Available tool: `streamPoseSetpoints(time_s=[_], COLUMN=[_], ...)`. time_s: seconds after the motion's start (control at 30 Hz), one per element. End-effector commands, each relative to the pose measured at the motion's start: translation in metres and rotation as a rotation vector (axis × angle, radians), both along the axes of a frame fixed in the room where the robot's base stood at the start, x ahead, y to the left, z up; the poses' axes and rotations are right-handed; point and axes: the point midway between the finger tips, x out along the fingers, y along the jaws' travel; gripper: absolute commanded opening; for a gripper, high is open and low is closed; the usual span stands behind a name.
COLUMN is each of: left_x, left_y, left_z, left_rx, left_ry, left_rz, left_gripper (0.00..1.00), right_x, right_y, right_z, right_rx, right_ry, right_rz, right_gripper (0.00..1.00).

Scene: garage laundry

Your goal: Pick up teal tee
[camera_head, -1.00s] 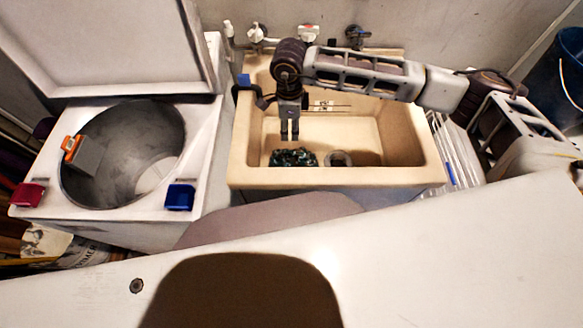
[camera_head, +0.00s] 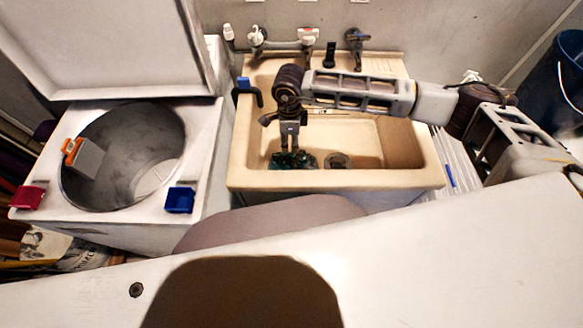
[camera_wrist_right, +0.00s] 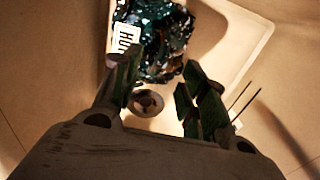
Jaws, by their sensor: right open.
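The teal tee (camera_head: 292,162) lies crumpled on the floor of the beige sink (camera_head: 407,185), toward its front left. In the right wrist view the tee (camera_wrist_right: 163,35) shows as a dark, shiny teal heap with a white label, just beyond the fingertips. My right gripper (camera_head: 289,150) points down into the sink, right over the tee. In the right wrist view the gripper (camera_wrist_right: 160,75) is open, its two fingers apart with nothing held between them. Whether a fingertip touches the tee I cannot tell. My left gripper is not in view.
A top-loading washer (camera_head: 90,215) with its lid up and drum open stands left of the sink. A red clip box (camera_head: 28,196) and a blue one (camera_head: 179,200) sit on its front corners. Taps (camera_head: 307,38) line the sink's back. The sink's drain (camera_head: 338,161) is right of the tee.

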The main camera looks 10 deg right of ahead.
Motion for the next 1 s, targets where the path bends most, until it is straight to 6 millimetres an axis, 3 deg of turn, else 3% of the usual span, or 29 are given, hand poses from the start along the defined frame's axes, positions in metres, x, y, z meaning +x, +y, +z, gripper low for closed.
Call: streamPoseSetpoints(time_s=[0.23,0.77,1.0], left_x=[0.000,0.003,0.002], left_y=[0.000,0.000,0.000], left_z=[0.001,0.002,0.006], left_rx=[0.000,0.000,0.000], left_ry=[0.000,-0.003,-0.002], left_rz=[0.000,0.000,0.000], left_gripper=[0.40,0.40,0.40], right_x=[0.000,0.000,-0.002], right_y=[-0.001,-0.001,-0.004], right_z=[-0.028,-0.035,-0.055], right_rx=[-0.001,-0.001,-0.002], right_ry=[0.001,0.000,0.002], right_rz=[-0.002,-0.001,-0.001], right_gripper=[0.43,0.43,0.43])
